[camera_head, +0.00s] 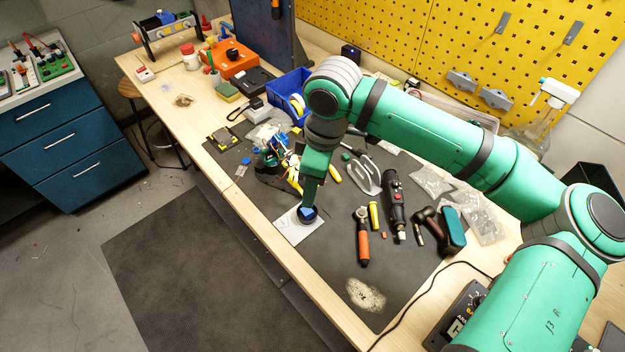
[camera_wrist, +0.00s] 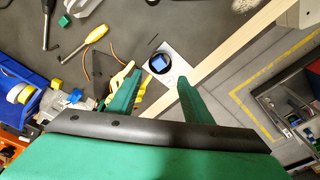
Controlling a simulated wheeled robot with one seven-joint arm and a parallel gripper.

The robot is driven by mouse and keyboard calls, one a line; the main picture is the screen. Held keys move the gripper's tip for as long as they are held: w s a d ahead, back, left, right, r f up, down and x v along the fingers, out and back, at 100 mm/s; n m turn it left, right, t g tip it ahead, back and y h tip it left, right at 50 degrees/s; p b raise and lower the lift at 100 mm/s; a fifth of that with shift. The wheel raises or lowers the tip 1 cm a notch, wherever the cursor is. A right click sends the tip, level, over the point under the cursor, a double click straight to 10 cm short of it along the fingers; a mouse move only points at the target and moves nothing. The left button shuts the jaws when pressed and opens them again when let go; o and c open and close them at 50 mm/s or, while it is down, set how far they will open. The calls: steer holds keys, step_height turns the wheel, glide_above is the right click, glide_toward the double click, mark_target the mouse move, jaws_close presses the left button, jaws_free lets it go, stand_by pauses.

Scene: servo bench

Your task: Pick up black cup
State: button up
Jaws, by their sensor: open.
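The black cup (camera_wrist: 159,63) is small and round, with a blue block (camera_wrist: 158,66) showing inside it. It stands on a white sheet (camera_wrist: 177,54) on the dark mat, close to the bench's front edge. In the head view the cup (camera_head: 307,215) shows right by the end of my gripper (camera_head: 310,200), which hides part of it. In the wrist view my gripper (camera_wrist: 157,88) is open, with its two green fingers apart and nothing between them. The cup lies just beyond the fingertips. I cannot tell the exact height gap.
Yellow-handled pliers (camera_wrist: 128,75) lie close beside the left finger. An orange-handled tool (camera_head: 363,248), a black rotary tool (camera_head: 396,205) and a blue bin (camera_head: 287,95) are on the bench. The mat's front part near the white sheet is fairly clear.

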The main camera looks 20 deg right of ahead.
mark_target(307, 211)
steer(key=f, duration=0.6)
steer(key=a+f, duration=0.1)
steer(key=f, duration=0.2)
steer(key=shift+w+f, duration=0.35)
steer(key=shift+f, duration=0.05)
steer(key=c, duration=0.7)
